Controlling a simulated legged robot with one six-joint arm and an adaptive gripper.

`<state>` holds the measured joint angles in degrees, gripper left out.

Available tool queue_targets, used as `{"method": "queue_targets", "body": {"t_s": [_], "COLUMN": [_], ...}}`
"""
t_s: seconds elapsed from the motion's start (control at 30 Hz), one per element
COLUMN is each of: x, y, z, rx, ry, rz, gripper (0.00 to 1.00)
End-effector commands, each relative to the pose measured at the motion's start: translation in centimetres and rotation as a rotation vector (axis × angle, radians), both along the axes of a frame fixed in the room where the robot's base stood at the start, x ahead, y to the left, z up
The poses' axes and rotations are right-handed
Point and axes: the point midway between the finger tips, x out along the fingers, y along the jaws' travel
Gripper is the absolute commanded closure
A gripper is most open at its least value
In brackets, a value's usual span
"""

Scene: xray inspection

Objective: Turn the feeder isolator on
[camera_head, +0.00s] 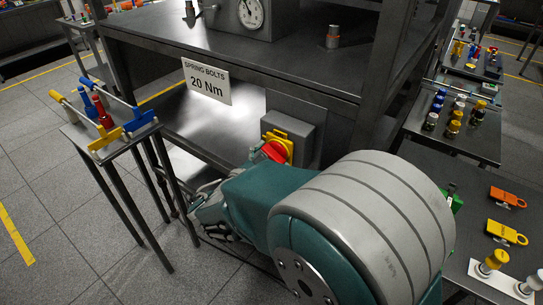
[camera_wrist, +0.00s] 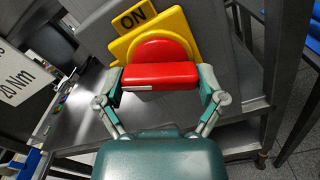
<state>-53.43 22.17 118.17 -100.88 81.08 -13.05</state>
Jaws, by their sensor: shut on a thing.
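The feeder isolator is a grey box (camera_head: 290,127) with a yellow plate (camera_head: 283,136) and a red handle (camera_head: 273,151), on the bench front in the head view. In the wrist view the yellow plate (camera_wrist: 182,22) bears a black ON label (camera_wrist: 134,18), tilted, above the red handle (camera_wrist: 160,50). The handle's thick bar lies nearly level across that picture. My gripper (camera_wrist: 161,86) has one finger at each end of the bar and is shut on it. In the head view my arm hides the lower part of the handle.
A sign reading "SPRING BOLTS 20 Nm" (camera_head: 206,82) hangs left of the isolator. A small stand (camera_head: 105,143) with coloured tools is at left. A right-hand table (camera_head: 440,165) holds tags and fittings. Bench posts stand close to the isolator.

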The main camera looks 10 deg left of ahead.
Motion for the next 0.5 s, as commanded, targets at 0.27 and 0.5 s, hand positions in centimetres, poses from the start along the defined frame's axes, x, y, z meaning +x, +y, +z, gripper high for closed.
{"method": "queue_targets", "body": {"t_s": [0.27,0.5], "x": [0.07,0.06], "y": [0.14,0.13], "z": [0.2,0.17], "rx": [0.245,0.455], "ry": [-0.105,-0.191], "rz": [0.004,0.004], "gripper": [0.59,0.59]}}
